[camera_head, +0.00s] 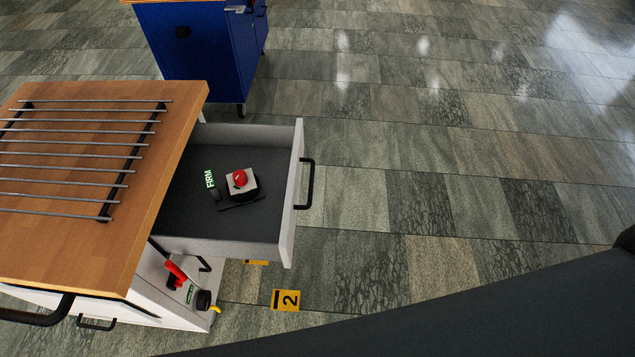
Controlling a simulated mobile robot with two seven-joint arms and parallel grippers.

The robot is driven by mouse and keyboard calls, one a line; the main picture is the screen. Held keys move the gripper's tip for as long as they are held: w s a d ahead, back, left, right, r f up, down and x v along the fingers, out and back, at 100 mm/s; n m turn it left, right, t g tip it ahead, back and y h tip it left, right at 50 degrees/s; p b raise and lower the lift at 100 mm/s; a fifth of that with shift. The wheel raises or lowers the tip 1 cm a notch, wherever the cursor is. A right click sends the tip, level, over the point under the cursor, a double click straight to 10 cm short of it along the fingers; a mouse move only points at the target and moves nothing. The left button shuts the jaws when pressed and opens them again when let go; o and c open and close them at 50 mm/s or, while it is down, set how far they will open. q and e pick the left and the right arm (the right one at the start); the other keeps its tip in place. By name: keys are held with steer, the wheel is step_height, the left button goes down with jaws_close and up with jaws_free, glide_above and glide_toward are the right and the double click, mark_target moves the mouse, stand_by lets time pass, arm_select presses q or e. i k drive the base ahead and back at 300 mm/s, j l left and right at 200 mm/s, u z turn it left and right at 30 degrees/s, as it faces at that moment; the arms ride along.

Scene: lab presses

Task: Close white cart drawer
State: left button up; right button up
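The white cart (150,287) stands at the left, with a wooden top (165,150) that carries a rack of metal rods. Its top drawer (292,195) is pulled out to the right and stands open. The drawer has a black bar handle (307,184) on its front face. Inside on the grey bottom lie a small box with a red button (239,178) and a dark item with a green "FIRM" label (211,180). Neither gripper is in view.
A blue cabinet (205,50) on casters stands behind the cart. A yellow floor marker with a 2 (286,300) lies below the drawer. The tiled floor right of the drawer is clear. A large dark surface crosses the lower right.

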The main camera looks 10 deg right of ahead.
mark_target(188, 221)
steer(key=l, duration=0.25)
steer(key=i+l, duration=0.25)
steer(key=i, duration=0.15)
steer(key=i+l+u, duration=0.1)
steer(key=i, duration=0.25)
steer(key=l, duration=0.1)
